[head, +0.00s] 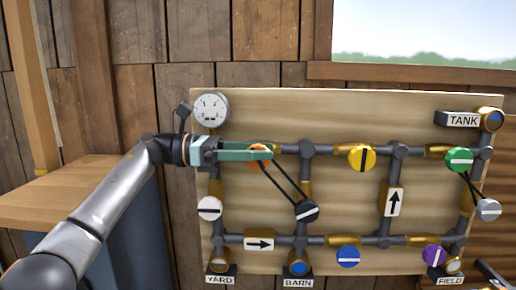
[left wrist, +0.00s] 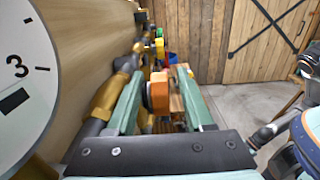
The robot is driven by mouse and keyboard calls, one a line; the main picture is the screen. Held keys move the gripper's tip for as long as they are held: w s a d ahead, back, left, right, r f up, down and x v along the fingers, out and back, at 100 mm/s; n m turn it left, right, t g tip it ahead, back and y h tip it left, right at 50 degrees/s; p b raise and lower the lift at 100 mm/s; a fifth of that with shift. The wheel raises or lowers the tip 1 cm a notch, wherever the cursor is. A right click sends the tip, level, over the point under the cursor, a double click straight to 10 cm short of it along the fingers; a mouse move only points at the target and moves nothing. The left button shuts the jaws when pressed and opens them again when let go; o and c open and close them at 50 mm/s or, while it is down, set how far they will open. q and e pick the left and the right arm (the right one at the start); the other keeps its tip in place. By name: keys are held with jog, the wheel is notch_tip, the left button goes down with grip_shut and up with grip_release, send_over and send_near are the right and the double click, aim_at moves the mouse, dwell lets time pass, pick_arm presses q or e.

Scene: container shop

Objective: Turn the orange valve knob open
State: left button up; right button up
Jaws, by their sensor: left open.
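The orange valve knob (head: 256,164) is on the upper pipe of the board, left of centre, mostly hidden by my left gripper (head: 270,152). In the left wrist view the orange knob (left wrist: 158,93) sits between the two green fingers of my open left gripper (left wrist: 160,80), with a finger on either side. I cannot tell whether the fingers touch it. The knob's marker line is hidden, so its setting cannot be read. A dark part at the lower right edge of the head view may belong to my right arm; its fingers cannot be made out.
Dark rods run from the orange knob to a black knob (head: 306,211). A gauge (head: 211,108) is above left of my gripper. A wooden shelf (head: 70,190) stands left.

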pick_arm(q)
jog(key=shift+d, duration=0.1)
grip_shut()
dwell(0.4)
